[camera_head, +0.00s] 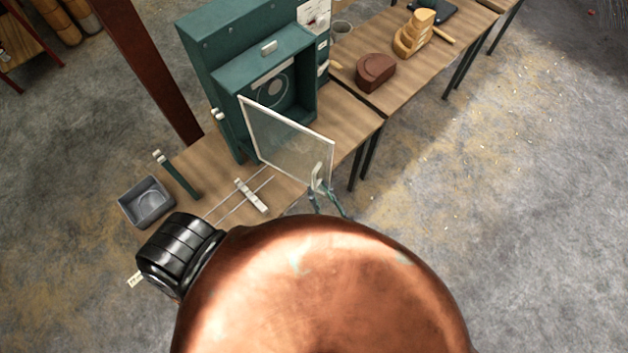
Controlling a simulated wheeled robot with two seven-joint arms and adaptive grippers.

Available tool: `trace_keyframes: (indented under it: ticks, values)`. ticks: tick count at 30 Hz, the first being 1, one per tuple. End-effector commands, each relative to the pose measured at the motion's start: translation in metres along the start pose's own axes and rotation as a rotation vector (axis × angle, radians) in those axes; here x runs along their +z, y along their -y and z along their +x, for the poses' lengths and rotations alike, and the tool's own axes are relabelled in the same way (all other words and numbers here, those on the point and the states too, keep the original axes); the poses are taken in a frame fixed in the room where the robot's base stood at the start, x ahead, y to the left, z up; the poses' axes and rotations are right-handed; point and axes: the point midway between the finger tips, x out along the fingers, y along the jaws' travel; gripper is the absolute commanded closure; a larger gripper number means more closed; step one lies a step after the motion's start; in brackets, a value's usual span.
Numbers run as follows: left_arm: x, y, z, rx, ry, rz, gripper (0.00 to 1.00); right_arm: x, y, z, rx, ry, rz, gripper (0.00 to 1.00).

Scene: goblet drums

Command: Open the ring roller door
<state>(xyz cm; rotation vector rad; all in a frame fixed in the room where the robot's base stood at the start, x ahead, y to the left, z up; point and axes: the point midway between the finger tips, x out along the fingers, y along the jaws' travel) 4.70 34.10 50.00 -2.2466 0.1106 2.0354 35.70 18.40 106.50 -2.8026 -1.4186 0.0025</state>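The ring roller is a teal cabinet (222,45) on the wooden bench, with a round ring shape (272,90) inside its open front box. Its door (285,140) is a clear panel in a white frame. It stands swung out at an angle from the box, leaving the inside visible. A pale handle (318,176) is near the door's right edge. My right gripper (326,198) shows as thin teal fingers just below the handle, with the rest hidden behind a copper surface. I cannot tell whether the fingers grip the handle. My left gripper is not in view.
A large copper dome (320,290) and a black ribbed part (178,250) block the lower middle. A grey tray (147,202) and a white slider on rods (252,196) are on the near bench (190,158). The floor to the right is clear.

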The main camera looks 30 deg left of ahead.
Motion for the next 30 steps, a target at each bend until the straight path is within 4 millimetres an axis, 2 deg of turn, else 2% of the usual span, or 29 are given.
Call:
trace_keyframes:
  ticks: [1,6,12,30]
  values:
    - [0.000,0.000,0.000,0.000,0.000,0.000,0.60,0.001,0.001,-0.013,0.000,0.003,0.000,0.74]
    - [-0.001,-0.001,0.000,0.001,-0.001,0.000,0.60,0.001,0.001,-0.045,-0.001,0.003,0.000,0.74]
    - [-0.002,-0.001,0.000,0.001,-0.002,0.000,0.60,0.000,0.001,-0.067,-0.001,0.002,0.001,0.74]
    - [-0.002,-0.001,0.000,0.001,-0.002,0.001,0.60,0.000,0.001,-0.071,-0.001,0.001,0.000,0.74]
